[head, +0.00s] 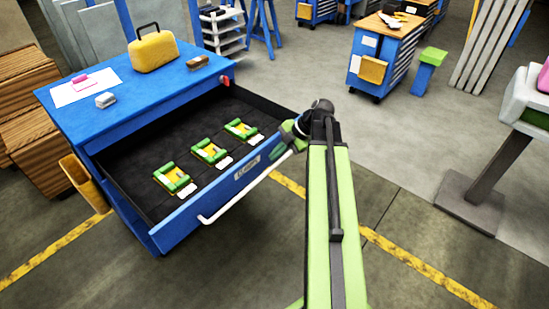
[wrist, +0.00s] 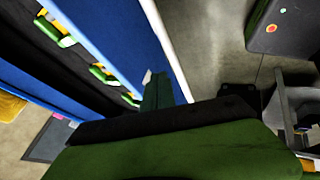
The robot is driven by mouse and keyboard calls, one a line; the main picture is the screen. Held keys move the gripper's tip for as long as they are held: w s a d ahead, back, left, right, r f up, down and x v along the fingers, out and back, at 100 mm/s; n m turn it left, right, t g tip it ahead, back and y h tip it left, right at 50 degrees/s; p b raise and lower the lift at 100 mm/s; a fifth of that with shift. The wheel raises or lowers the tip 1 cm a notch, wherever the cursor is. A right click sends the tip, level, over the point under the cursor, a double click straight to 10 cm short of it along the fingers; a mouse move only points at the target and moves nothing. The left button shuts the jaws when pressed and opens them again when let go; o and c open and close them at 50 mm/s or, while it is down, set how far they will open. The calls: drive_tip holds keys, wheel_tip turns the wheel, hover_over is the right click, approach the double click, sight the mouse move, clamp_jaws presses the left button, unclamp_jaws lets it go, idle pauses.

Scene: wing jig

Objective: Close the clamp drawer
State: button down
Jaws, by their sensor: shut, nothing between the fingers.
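The clamp drawer (head: 215,192) is pulled out of the blue cabinet (head: 75,112). Its blue front carries a label reading roughly "CLAMPS" and a long white handle bar (head: 234,196). Three green-and-yellow clamps (head: 209,151) lie in a row on its dark floor, each with a white tag beside it. My gripper (head: 279,157) is at the right part of the drawer front. In the wrist view, my gripper's shut fingers (wrist: 158,90) lie between the blue drawer front (wrist: 115,32) and the white handle bar (wrist: 168,45). Whether they touch either is unclear.
A yellow case (head: 153,50), a brown block and papers lie on the cabinet top. A yellow bin (head: 84,184) hangs at its left side. A grey stand (head: 485,170) is at the right. The floor before the drawer is clear, with yellow lines.

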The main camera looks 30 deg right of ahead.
drive_tip(key=b+x, duration=0.4)
drive_tip(key=x, duration=0.2)
drive_tip(key=shift+w+a+f, duration=0.1)
drive_tip(key=shift+a+f, duration=0.1)
drive_tip(key=shift+f, duration=0.1)
